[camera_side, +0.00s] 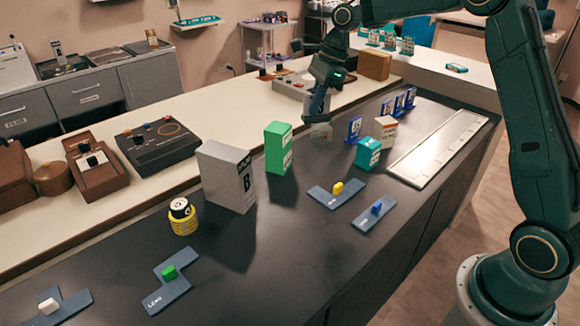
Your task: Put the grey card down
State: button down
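My gripper (319,113) hangs over the far part of the dark counter (320,260), pointing down. A small pale grey piece (321,132) shows at its fingertips and looks held between them; I take it as the grey card. Its outline is faint, and the fingers cover part of it. It appears just above the counter, between the green box (279,148) and the nearest blue numbered card (355,129); I cannot tell whether its lower edge touches.
Several blue cards stand upright behind a white-orange box (386,130) and a teal box (368,152). A grey box (228,176) and yellow can (182,216) stand left. Flat blue-grey plates (325,197) hold coloured cubes. A long white panel (437,149) lies right. The counter's middle is clear.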

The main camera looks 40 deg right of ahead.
jog(key=w+d+f+m, duration=0.2)
jog(key=w+d+m, duration=0.1)
jog(key=w+d, duration=0.5)
jog(key=shift+d+t+h, duration=0.4)
jog(key=shift+d, duration=1.25)
jog(key=shift+f, duration=0.1)
notch_tip(320, 180, down, 16)
jog(key=shift+r, duration=0.2)
jog(key=shift+f, duration=0.1)
jog(key=shift+f, duration=2)
jog(key=shift+f, duration=0.1)
